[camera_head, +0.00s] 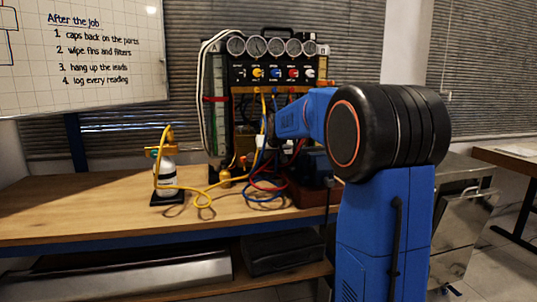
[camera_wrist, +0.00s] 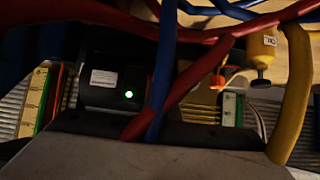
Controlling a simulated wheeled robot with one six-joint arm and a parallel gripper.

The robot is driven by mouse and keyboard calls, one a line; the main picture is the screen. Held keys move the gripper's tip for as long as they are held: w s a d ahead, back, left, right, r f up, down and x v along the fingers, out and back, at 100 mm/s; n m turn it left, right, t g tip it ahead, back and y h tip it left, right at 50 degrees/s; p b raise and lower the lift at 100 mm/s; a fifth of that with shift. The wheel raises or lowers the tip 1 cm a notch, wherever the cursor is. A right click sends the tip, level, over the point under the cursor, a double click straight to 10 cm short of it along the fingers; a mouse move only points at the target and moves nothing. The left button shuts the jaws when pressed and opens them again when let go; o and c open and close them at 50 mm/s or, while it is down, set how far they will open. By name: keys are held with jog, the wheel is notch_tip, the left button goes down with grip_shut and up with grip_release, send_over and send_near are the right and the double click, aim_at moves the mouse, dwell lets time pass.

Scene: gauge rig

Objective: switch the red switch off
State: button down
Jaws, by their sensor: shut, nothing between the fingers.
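In the head view, a red knob (camera_head: 293,73) sits in a row of coloured knobs on the black panel under the gauges. It is the only clearly red control I see, and I cannot tell whether it is the red switch or its position. My gripper (camera_head: 271,130) is a small dark shape at the far end of my blue arm, in front of the rig and below the panel. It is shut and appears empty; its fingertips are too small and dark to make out. The wrist view shows no red switch that I can identify.
Red, blue and yellow hoses cross close before the wrist camera; a red hose (camera_wrist: 190,82) runs through the middle. A yellow hose (camera_head: 202,194) loops over the wooden bench (camera_head: 100,212). A white bottle (camera_head: 167,177) stands at left. The bench's left part is clear.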

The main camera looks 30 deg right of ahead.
jog(key=shift+f, duration=0.1)
jog(key=shift+w+f, duration=0.15)
dwell(0.4)
jog(key=shift+r, duration=1.05)
jog(key=shift+r, duration=0.1)
jog(key=v, duration=1.3)
jog(key=shift+s, duration=0.45)
jog(key=shift+a, duration=0.1)
